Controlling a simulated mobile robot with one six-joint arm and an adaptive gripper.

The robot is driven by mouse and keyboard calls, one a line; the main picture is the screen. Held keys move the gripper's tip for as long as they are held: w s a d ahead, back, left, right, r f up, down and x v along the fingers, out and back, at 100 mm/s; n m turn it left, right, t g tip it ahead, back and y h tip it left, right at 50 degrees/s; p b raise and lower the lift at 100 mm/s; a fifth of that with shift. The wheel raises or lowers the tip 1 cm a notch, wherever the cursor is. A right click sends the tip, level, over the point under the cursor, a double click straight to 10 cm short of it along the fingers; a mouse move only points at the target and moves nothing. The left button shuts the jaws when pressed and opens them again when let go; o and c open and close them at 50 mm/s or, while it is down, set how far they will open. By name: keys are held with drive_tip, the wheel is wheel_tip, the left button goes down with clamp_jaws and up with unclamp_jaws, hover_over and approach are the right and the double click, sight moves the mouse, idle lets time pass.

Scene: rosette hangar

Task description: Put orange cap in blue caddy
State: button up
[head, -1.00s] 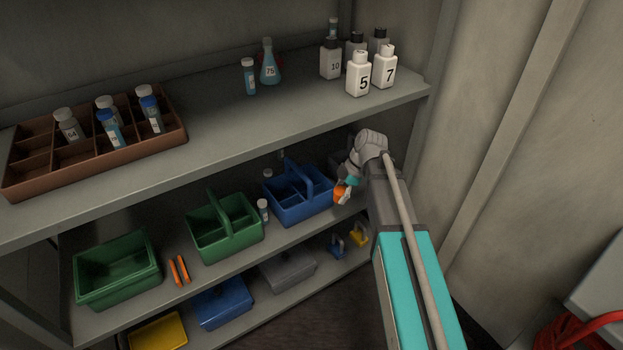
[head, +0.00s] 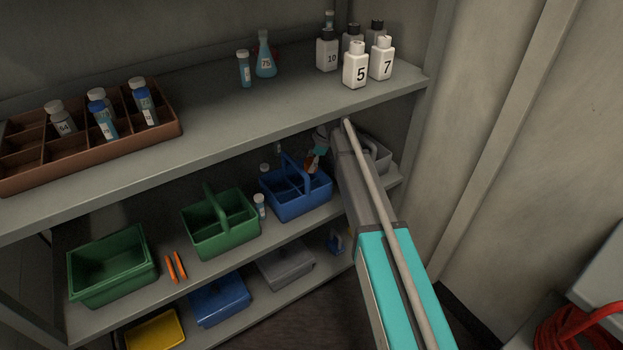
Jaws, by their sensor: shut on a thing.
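The blue caddy (head: 303,206) stands on the middle shelf, with its handle arching over its centre. My gripper (head: 315,157) is over the caddy's right-hand side, beyond the handle, and points downward. It is shut on the orange cap (head: 310,166), of which only a small orange patch shows near the fingertips. My arm and the shelf above partly hide the gripper. I cannot tell whether the cap touches the caddy.
A grey caddy (head: 377,153) is right of my arm. A green caddy (head: 225,241), a green bin (head: 115,281) and a small vial (head: 260,206) stand to the left. The upper shelf (head: 215,135) overhangs closely, with bottles (head: 355,72) near its right end.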

drive_tip(key=shift+f+b, duration=0.55)
drive_tip(key=shift+f, duration=0.35)
drive_tip(key=shift+f+b, duration=1.75)
drive_tip(key=shift+f, duration=0.15)
drive_tip(key=o, duration=0.8)
drive_tip(key=shift+r, duration=0.25)
